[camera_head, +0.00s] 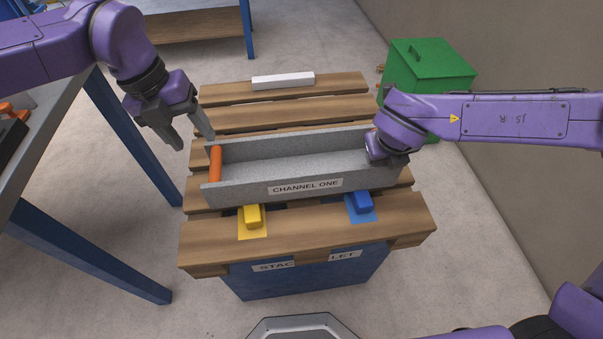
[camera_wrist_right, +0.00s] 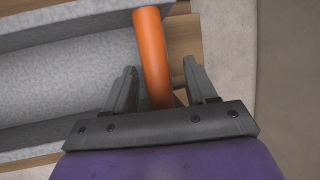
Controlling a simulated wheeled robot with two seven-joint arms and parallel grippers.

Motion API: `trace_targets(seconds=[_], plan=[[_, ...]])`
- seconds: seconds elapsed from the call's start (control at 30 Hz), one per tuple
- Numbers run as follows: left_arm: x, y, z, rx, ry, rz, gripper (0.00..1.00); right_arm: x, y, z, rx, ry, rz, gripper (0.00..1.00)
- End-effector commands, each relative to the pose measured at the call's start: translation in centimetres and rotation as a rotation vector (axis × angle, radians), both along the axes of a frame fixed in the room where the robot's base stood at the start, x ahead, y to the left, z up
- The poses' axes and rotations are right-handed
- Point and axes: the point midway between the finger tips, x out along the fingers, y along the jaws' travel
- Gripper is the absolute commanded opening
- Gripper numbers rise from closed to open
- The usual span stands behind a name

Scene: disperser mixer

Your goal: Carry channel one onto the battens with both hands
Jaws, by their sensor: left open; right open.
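Channel one (camera_head: 303,186), a grey U-shaped trough with an orange bar handle at each end, lies on the wooden slats of the stack pallet (camera_head: 205,247). My left gripper (camera_head: 196,141) is open and empty, above and left of the left orange handle (camera_head: 215,163). My right gripper is open at the channel's right end. In the right wrist view its fingers (camera_wrist_right: 161,80) stand on either side of the right orange handle (camera_wrist_right: 151,52). In the head view my right wrist hides that handle. I cannot tell which pieces are the battens.
A yellow block (camera_head: 252,215) and a blue block (camera_head: 359,203) sit on the front slat. A white bar (camera_head: 283,81) lies on the rear slat. A green box (camera_head: 430,66) stands at the back right. A blue-legged table (camera_head: 70,225) stands at left.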

Motion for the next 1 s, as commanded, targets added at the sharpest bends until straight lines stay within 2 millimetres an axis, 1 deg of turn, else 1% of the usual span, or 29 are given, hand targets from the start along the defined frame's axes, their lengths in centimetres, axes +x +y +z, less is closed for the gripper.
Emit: trace_targets(seconds=[0.03,0.1,0.17,0.27,0.37,0.6,0.7,0.83,1.0], plan=[[0.0,0.2,0.8,0.000,-0.002,0.002,0.56,0.0,0.0,0.0,0.000,0.000,0.000,0.56],[0.0,0.4,1.7,0.000,-0.002,0.001,0.56,0.0,0.0,0.0,0.000,0.000,0.000,0.56],[0.0,0.5,2.1,0.000,-0.001,0.001,0.56,0.0,0.0,0.0,0.000,0.000,0.000,0.56],[-0.1,0.6,2.4,0.001,0.001,0.001,0.56,-0.2,0.1,0.7,0.000,-0.003,0.001,0.56],[0.0,0.6,2.4,0.001,0.001,0.000,0.56,-0.9,0.5,2.5,0.001,-0.006,0.000,0.56],[0.0,0.6,2.4,0.001,0.001,0.000,0.56,-3.4,1.6,8.0,0.001,-0.005,0.000,0.56],[0.0,0.6,2.4,0.001,0.001,0.000,0.56,-4.1,1.9,9.6,0.000,-0.004,0.001,0.56],[0.0,0.6,2.3,0.001,0.001,0.000,0.56,-4.7,2.2,10.6,0.000,-0.001,0.000,0.56],[0.0,0.6,2.3,0.001,0.001,0.000,0.56,-4.8,2.2,10.8,0.000,0.000,0.001,0.56]])
